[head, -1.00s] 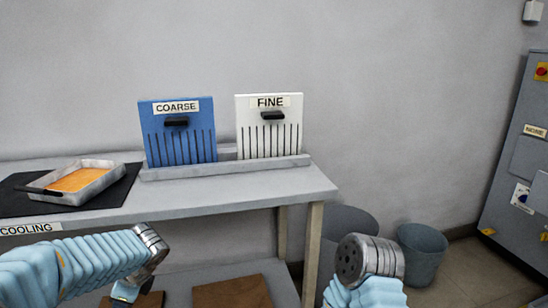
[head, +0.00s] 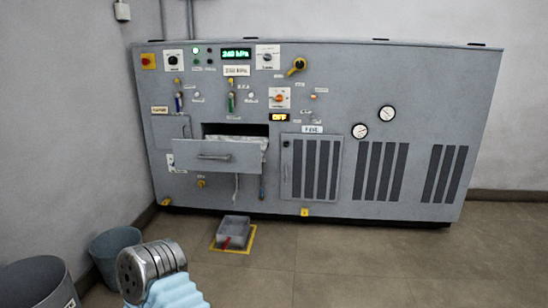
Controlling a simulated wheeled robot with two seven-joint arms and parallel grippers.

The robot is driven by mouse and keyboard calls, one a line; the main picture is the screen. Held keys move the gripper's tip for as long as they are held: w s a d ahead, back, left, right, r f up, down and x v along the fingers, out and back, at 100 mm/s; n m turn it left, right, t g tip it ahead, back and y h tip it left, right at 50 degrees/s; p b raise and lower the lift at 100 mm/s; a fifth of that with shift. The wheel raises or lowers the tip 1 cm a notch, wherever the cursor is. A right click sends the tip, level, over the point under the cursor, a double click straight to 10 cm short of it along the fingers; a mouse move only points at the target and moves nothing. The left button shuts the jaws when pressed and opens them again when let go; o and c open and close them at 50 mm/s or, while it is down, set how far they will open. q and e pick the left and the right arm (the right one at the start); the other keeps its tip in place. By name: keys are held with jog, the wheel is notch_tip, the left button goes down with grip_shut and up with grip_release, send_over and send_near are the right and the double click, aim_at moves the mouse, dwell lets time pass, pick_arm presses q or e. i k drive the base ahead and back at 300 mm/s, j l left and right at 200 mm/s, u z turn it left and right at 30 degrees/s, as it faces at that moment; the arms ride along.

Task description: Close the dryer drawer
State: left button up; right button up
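The dryer drawer (head: 217,155) is in the head view, on the left part of a large grey machine. It is pulled out of its dark opening, with a bar handle (head: 214,156) on its grey front. Whitish material (head: 250,141) shows inside it. Part of one of my arms, with a silver joint and light blue sleeve, shows at the bottom left, well short of the drawer. No gripper fingers are in view.
The grey machine (head: 420,120) stands against the wall. A small grey tray (head: 233,231) sits on a yellow-marked floor square below the drawer. Two bins, a bluish one (head: 113,258) and a grey one (head: 35,281), stand at left. The floor (head: 370,265) at right is clear.

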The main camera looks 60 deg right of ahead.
aim_at(216, 153)
jog(key=z, duration=0.45)
jog(key=j+z, duration=0.15)
jog(key=z, duration=0.35)
jog(key=i+j+z, duration=0.1)
jog(key=z, duration=0.35)
jog(key=j+z, duration=0.1)
jog(key=z, duration=0.4)
